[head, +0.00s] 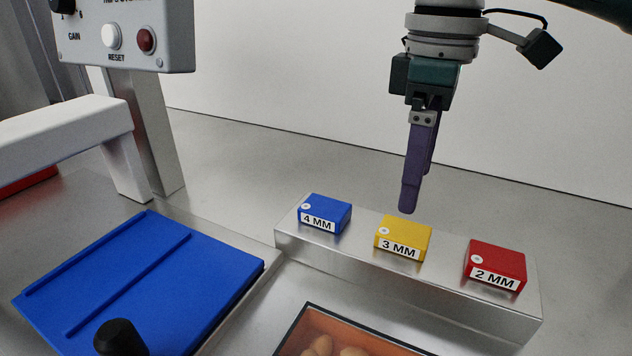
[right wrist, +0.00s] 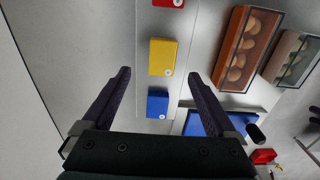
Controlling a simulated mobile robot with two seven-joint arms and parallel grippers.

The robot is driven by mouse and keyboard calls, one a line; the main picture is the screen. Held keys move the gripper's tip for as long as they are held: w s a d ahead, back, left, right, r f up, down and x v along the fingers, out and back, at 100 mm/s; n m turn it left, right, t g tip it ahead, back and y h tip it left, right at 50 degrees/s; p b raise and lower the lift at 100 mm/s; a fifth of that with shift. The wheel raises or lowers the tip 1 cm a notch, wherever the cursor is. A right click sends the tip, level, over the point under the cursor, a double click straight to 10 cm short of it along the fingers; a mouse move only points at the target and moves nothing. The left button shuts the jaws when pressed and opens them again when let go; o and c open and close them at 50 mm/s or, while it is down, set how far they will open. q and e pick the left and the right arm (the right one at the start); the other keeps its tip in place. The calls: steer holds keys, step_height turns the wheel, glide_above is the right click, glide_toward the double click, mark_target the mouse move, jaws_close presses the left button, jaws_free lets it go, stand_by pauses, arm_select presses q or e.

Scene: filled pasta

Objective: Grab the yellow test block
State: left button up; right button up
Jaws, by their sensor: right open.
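The yellow test block (head: 404,234), labelled "3 MM", sits on a metal ledge between a blue block and a red block. My right gripper (head: 408,208) points down above and just behind the yellow block, apart from it. In the right wrist view the yellow block (right wrist: 162,57) lies ahead, between the lines of the two open purple fingers (right wrist: 158,75). Nothing is between the fingertips that I can see touching them. My left gripper is not in view.
The blue "4 MM" block (head: 325,213) and red "2 MM" block (head: 496,265) stand on the same metal ledge (head: 290,240). A blue plate (head: 140,275) lies left. A tray of filled pasta (head: 310,318) is in front. A control box (head: 130,35) hangs upper left.

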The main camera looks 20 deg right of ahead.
mark_target(405, 230)
steer(key=shift+s+a+f, duration=0.1)
steer(key=shift+a+f, duration=0.1)
steer(key=shift+f, duration=0.85)
step_height(405, 230, down, 5)
steer(key=shift+f+b, duration=0.2)
steer(key=shift+b, duration=0.15)
steer(key=shift+c, duration=0.2)
steer(key=c, duration=1.4)
steer(key=shift+r, duration=0.2)
